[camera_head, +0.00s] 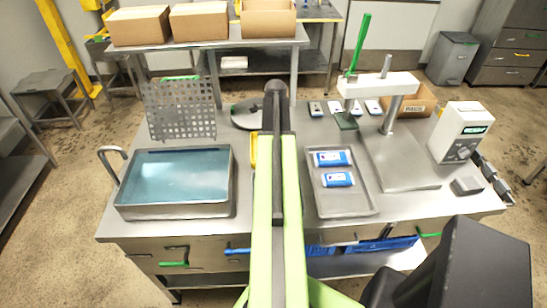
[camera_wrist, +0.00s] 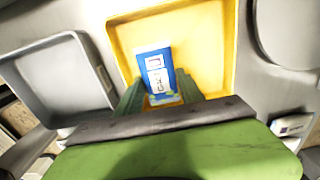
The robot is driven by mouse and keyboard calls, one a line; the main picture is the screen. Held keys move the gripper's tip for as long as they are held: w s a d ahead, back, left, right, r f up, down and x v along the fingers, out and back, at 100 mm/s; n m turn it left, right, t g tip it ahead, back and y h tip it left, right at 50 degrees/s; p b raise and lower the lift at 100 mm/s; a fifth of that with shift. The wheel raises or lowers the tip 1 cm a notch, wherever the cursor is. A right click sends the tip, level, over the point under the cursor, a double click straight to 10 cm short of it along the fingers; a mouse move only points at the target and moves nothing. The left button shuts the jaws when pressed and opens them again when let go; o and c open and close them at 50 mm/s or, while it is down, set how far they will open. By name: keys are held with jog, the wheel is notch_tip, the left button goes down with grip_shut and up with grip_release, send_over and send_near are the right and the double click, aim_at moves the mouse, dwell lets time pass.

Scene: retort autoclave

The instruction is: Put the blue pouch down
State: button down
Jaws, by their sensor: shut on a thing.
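In the wrist view, my gripper (camera_wrist: 158,88) is shut on a blue pouch (camera_wrist: 152,58) with a white label, a green finger on each side. The pouch is over or in a yellow tray (camera_wrist: 208,40); I cannot tell whether it touches the tray floor. In the head view my arm hides the gripper, the held pouch and most of the yellow tray (camera_head: 253,150). Two other blue pouches, an upper one (camera_head: 333,157) and a lower one (camera_head: 338,179), lie in a grey tray (camera_head: 345,206) right of my arm.
A steel basin of bluish liquid (camera_head: 175,206) stands left, with a perforated plate (camera_head: 180,110) behind it. A press with a green lever (camera_head: 378,84) and a white box with a dial (camera_head: 462,132) stand right. The wrist view shows a grey tray (camera_wrist: 40,75) beside the yellow one.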

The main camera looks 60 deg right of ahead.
jog(key=shift+w+a+f, duration=0.1)
jog(key=shift+w+a, duration=0.05)
notch_tip(320, 180, down, 4)
jog(key=b, duration=0.4)
jog(key=shift+f, duration=0.2)
jog(key=c, duration=0.7)
grip_release()
jog(key=shift+r, duration=0.1)
jog(key=shift+c, duration=0.2)
notch_tip(320, 180, up, 13)
jog(key=p, duration=1.2)
jog(key=shift+f, duration=0.3)
